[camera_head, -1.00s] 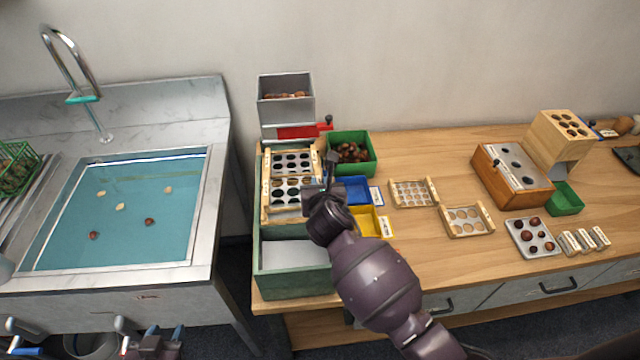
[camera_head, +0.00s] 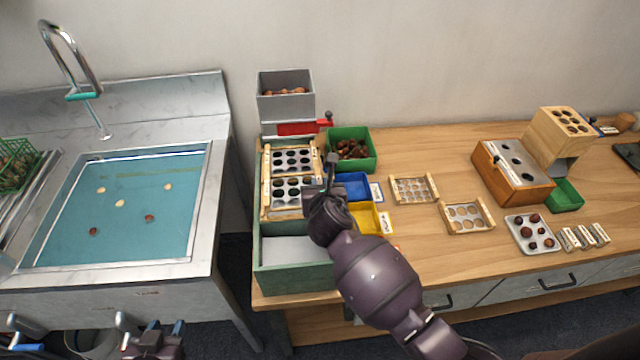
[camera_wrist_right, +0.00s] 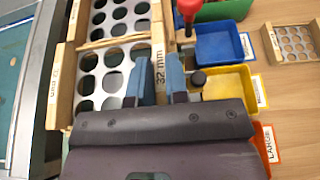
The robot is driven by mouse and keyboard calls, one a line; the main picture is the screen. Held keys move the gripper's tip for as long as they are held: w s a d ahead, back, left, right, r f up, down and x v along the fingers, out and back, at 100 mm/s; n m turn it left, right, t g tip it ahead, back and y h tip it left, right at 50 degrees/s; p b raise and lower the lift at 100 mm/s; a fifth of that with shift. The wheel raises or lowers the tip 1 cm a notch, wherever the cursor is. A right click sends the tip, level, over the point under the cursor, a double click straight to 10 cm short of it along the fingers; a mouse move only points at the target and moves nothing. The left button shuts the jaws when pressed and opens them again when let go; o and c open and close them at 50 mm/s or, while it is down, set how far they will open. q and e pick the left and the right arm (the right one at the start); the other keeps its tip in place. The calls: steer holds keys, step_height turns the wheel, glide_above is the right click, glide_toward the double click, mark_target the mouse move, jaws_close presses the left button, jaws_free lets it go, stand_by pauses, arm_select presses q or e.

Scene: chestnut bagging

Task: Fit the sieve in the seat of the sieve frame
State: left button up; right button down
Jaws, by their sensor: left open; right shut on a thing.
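The sieve (camera_head: 293,193) is a pale perforated plate with a wooden end bar marked 32 mm. My right gripper (camera_head: 327,178) is shut on the sieve's right-hand bar. The right wrist view shows the blue fingers (camera_wrist_right: 160,75) either side of this bar and the sieve (camera_wrist_right: 102,70) looking flat between the rails. I cannot tell whether it is fully down; the gripper hides part of its edge. My left gripper (camera_head: 165,327) is open and empty at the sink's front.
Blue (camera_head: 352,187) and yellow (camera_head: 366,216) trays sit close on the right. Two other sieves (camera_head: 414,190) lie on the table.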

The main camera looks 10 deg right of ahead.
steer(key=shift+f, duration=0.45)
stand_by(0.6)
steer(key=c, duration=1.1)
jaws_free()
steer(key=shift+o, duration=0.7)
steer(key=shift+o, duration=0.8)
step_height(320, 180, up, 2)
steer(key=p, duration=0.3)
steer(key=shift+r, duration=2)
